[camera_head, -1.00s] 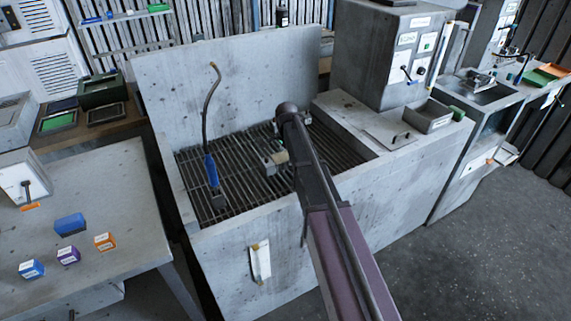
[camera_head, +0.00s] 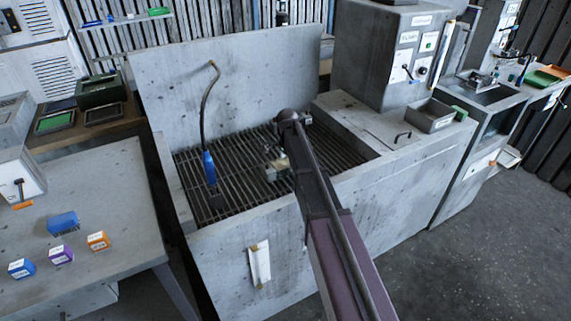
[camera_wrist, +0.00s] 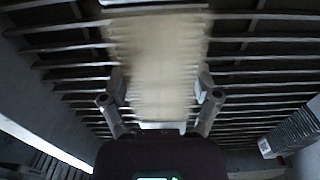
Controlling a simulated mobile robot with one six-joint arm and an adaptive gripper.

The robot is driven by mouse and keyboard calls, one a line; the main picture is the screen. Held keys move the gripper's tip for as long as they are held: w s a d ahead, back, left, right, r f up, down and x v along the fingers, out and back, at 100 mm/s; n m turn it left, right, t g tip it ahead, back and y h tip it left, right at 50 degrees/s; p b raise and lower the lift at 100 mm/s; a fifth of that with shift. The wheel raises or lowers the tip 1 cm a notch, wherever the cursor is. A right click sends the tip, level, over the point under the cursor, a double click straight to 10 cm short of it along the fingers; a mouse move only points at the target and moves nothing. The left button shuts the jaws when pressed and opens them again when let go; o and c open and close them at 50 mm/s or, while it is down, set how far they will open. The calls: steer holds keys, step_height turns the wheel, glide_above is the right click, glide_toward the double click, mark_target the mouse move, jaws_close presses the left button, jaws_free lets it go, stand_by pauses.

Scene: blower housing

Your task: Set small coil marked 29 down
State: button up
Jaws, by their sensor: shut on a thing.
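A pale beige, ridge-edged block (camera_wrist: 158,65), which I take for the small coil, sits between the two fingers of my gripper (camera_wrist: 160,92) in the wrist view. My gripper is shut on it. No number can be read on it. In the head view the small pale coil (camera_head: 279,163) shows beside my dark arm, over the slatted grate (camera_head: 240,178) of the grey basin. My arm hides part of the coil and gripper. I cannot tell whether the coil touches the slats.
A blue-handled tool (camera_head: 210,168) with a curved hose stands on the grate's left. A ribbed grey piece with a white label (camera_wrist: 290,130) is at the wrist view's lower right. The basin's front wall (camera_head: 300,225) and tall back panel (camera_head: 240,80) bound the grate. Bare slats lie around the coil.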

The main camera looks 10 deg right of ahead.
mark_target(287, 162)
steer(key=o, duration=1.1)
steer(key=shift+o, duration=0.2)
steer(key=shift+r, duration=0.15)
step_height(287, 162, up, 12)
steer(key=p, duration=1.2)
steer(key=s+n, duration=1.4)
steer(key=s, duration=1.5)
